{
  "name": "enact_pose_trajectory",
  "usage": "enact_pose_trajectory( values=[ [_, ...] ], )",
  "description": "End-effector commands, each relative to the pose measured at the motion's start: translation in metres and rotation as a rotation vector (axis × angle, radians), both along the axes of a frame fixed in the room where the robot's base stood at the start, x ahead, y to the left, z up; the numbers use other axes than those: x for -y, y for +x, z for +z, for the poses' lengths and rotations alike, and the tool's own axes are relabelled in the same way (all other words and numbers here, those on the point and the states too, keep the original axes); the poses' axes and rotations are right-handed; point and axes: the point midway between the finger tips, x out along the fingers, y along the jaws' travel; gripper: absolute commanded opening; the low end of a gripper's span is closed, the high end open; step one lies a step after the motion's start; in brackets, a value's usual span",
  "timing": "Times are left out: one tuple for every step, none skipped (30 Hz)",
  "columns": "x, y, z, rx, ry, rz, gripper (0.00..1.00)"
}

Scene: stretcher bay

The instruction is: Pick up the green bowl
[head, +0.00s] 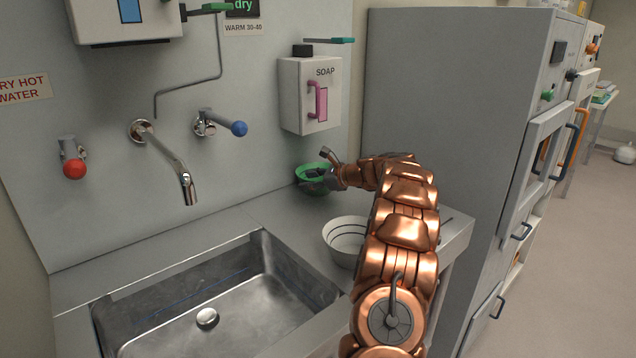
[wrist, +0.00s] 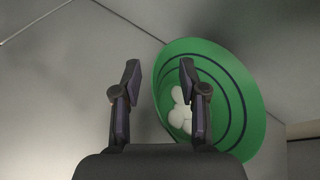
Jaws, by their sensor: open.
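The green bowl (head: 300,182) stands upright on the counter at the back, below the soap dispenser. It also shows in the wrist view (wrist: 245,95), with dark rings inside and some rounded white things at its middle. My gripper (head: 318,175) is at the bowl, its arm reaching in from the right. In the wrist view my gripper (wrist: 158,75) is open with nothing clasped. Its right finger overlaps the bowl's inside and its left finger lies outside the bowl, so the bowl's left rim shows between them. I cannot tell whether either finger touches it.
A white bowl (head: 343,229) with dark rings stands nearer on the counter (head: 285,208), close beside my arm. The steel sink (head: 150,310) lies front left, with a tap (head: 170,160) above it. The soap dispenser (head: 310,95) hangs above the green bowl. A grey cabinet (head: 440,110) stands to the right.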

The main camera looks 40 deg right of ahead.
Motion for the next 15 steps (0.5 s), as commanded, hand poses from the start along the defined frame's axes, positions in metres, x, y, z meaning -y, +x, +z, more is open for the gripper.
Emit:
enact_pose_trajectory(
  values=[
    [-0.0014,0.0042,-0.0022,-0.001,0.001,0.001,0.42],
    [-0.0021,0.0061,-0.0028,-0.001,0.001,0.001,0.42],
    [-0.0028,0.008,-0.0034,0.0,0.0,0.001,0.42],
    [-0.0031,0.0088,-0.0037,0.0,0.0,0.001,0.42],
    [-0.0033,0.0093,-0.0039,0.0,0.0,0.001,0.42],
    [-0.0033,0.0097,-0.004,0.0,0.0,0.001,0.42],
    [-0.0032,0.0097,-0.0038,0.0,0.0,0.0,0.42],
    [-0.0032,0.0096,-0.0038,0.0,0.0,0.0,0.42],
    [-0.0031,0.0096,-0.0036,0.0,0.0,0.0,0.42],
    [-0.0031,0.0095,-0.0037,0.0,0.0,0.0,0.42],
    [-0.0031,0.0095,-0.0036,0.0,0.0,0.0,0.42],
    [-0.0031,0.0095,-0.0037,0.0,0.0,0.0,0.39],
    [-0.003,0.0095,-0.0036,0.0,0.0,0.0,0.36],
    [-0.003,0.0094,-0.0035,0.0,0.0,0.0,0.33],
    [-0.003,0.0094,-0.0035,0.0,0.0,0.0,0.29]
  ],
)
